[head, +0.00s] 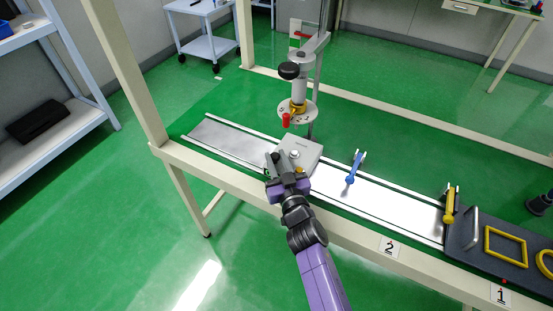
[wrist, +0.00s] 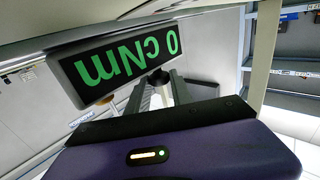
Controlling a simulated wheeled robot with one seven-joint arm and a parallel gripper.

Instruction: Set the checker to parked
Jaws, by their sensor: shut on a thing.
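The checker (head: 301,150) is a grey box with a round silver button on top. It sits on the metal rail track (head: 235,141), under a vertical tool. In the wrist view its display (wrist: 115,62) reads 0 cNm in green, upside down. My gripper (head: 277,161) is at the checker's near left side. In the wrist view my two fingers are closed around a small dark knob (wrist: 159,77) beside the display. The knob is largely hidden by the fingers.
A screwdriver-like tool (head: 298,88) hangs above the checker from a stand. A blue lever (head: 354,168) and a yellow lever (head: 449,204) stand along the track to the right. Signs 2 (head: 389,247) and 1 (head: 501,294) mark the front beam. A dark tray (head: 480,250) lies far right.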

